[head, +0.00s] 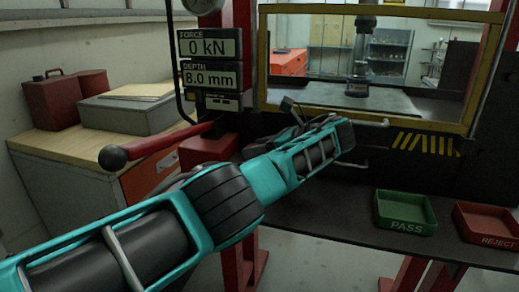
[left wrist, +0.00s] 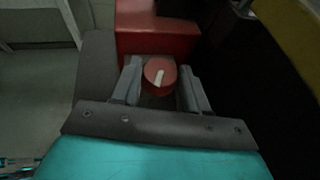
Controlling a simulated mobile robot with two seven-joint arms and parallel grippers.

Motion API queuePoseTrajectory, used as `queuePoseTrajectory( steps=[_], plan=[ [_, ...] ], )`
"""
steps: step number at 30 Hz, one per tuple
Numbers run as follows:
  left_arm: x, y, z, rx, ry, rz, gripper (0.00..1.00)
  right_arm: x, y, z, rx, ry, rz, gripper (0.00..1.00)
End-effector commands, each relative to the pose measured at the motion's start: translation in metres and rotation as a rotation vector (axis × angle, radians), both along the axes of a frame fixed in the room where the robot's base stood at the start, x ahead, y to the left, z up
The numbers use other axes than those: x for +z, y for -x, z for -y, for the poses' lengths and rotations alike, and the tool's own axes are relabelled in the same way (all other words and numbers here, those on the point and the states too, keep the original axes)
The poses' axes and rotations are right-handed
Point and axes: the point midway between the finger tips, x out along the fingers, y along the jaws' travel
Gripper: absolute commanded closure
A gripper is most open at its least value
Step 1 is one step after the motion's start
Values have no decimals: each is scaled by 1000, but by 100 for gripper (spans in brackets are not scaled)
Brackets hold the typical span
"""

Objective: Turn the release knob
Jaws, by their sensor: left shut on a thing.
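The release knob (left wrist: 160,74) is a round red cap with a pale pointer mark, in the left wrist view just in front of a red block (left wrist: 158,35). My left gripper (left wrist: 159,80) has one grey finger on each side of the knob and is shut on it. The pointer mark leans slightly right of straight up in that view. In the head view my teal left arm crosses in front of the press, and the knob and fingertips are hidden behind it. The red block shows there too (head: 205,149). My right gripper is not in view.
A red lever with a black ball end (head: 113,157) sticks out left, close above my arm. Displays (head: 210,48) read 0 kN and 8.0 mm. A yellow-framed guard window (head: 470,60) stands behind. A green PASS tray (head: 405,212) and red REJECT tray (head: 487,230) sit right.

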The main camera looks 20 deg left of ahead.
Motion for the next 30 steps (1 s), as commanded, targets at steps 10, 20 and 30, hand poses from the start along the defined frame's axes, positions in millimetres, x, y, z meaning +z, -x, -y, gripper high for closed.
queuePoseTrajectory(
  steps=[10, 20, 30],
  plan=[
    [-2, 1, 0, 4, 4, -4, 86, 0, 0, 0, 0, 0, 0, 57],
    [-1, 0, 0, 2, 2, -3, 34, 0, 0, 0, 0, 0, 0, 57],
    [0, 0, 0, 2, 1, -1, 30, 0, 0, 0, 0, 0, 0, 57]
  ],
)
